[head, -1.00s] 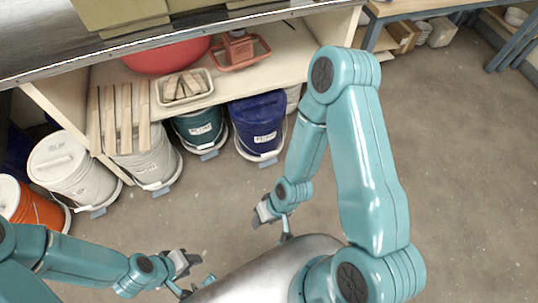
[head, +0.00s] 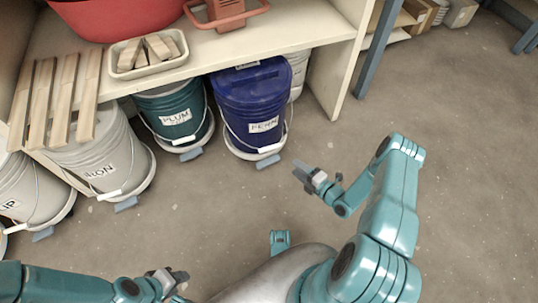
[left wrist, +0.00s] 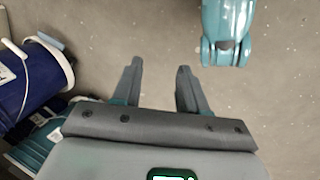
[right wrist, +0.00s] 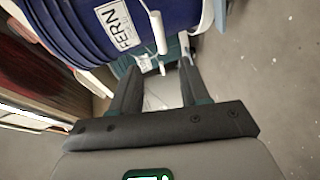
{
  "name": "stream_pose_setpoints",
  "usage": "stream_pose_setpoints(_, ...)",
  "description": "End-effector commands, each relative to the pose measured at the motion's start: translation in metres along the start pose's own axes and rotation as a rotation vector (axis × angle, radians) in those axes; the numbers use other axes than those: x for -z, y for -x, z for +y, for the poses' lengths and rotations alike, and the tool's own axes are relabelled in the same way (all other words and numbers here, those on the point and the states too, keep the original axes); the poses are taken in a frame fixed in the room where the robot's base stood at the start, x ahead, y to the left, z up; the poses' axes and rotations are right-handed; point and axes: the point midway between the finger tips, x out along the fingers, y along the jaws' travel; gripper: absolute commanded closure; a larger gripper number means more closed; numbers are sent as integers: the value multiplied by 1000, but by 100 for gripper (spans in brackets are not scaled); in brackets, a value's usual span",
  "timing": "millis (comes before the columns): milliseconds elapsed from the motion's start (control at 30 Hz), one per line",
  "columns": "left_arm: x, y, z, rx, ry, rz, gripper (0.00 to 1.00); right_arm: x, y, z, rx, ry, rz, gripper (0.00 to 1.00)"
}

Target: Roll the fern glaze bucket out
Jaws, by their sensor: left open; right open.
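The fern glaze bucket (head: 248,98) is dark blue with a white FERN label and a white handle grip on its wire bail. It stands upright on a pale round wheeled base with a grey-blue tab (head: 268,161), under the shelf. It fills the upper left of the right wrist view (right wrist: 88,28). A dark blue bucket (left wrist: 22,88) also shows at the left of the left wrist view. My right gripper (head: 307,178) is open and empty, to the right of and in front of the bucket. My left gripper (head: 168,280) is open and empty, low over the floor.
A teal bucket labelled PLUM (head: 172,112) stands just left of the fern bucket, and white buckets (head: 100,158) stand further left. The shelf (head: 300,28) overhangs them. Its upright panel (head: 340,85) stands to the right. The floor (head: 440,110) in front and right is clear.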

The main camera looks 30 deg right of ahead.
Motion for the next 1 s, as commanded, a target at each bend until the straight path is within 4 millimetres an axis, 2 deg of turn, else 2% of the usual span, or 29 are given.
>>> stream_pose_setpoints(167, 6, -11, -4, -1, -4, 20, 57, 2, -22, -3, -7, 14, 6, 55)
stream_pose_setpoints(500, 29, -43, -14, -4, -21, 97, 57, 2, -105, -4, -6, 14, 7, 55)
stream_pose_setpoints(700, 41, -57, -18, -5, -29, 138, 57, 1, -143, -2, -5, 12, 5, 55)
stream_pose_setpoints(833, 46, -61, -20, -6, -33, 153, 57, 0, -157, -1, -4, 10, 5, 55)
stream_pose_setpoints(1000, 48, -61, -20, -6, -35, 160, 57, 0, -162, 1, -2, 9, 3, 55)
